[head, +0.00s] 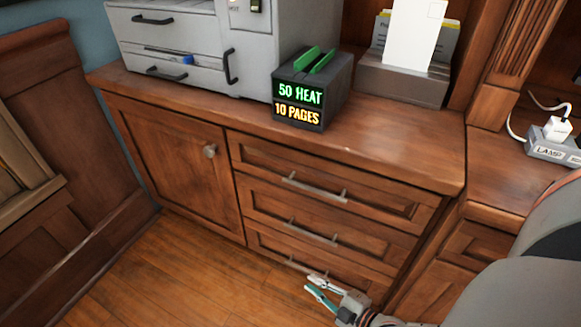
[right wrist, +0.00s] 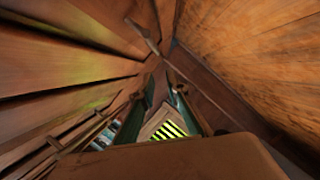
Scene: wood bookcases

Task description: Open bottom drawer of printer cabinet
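The wood cabinet (head: 170,165) carries the printer and has a door on the left and three stacked drawers on the right. The bottom drawer (head: 268,247) looks shut. Its metal bar handle (head: 298,264) is partly hidden by my right gripper (head: 312,284). That gripper is open, its two fingers apart, low in front of the bottom drawer, with the tips close to the handle. I cannot tell whether they touch it. In the right wrist view the fingers (right wrist: 165,100) stand apart and no handle clearly shows between them. My left gripper is not in view.
The middle drawer (head: 330,236) and top drawer (head: 335,190) look shut, with bar handles sticking out above my gripper. The door knob (head: 209,151) sticks out on the left. Printer (head: 190,45) and dark display box (head: 312,90) stand on top. The wood floor (head: 185,275) in front is clear.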

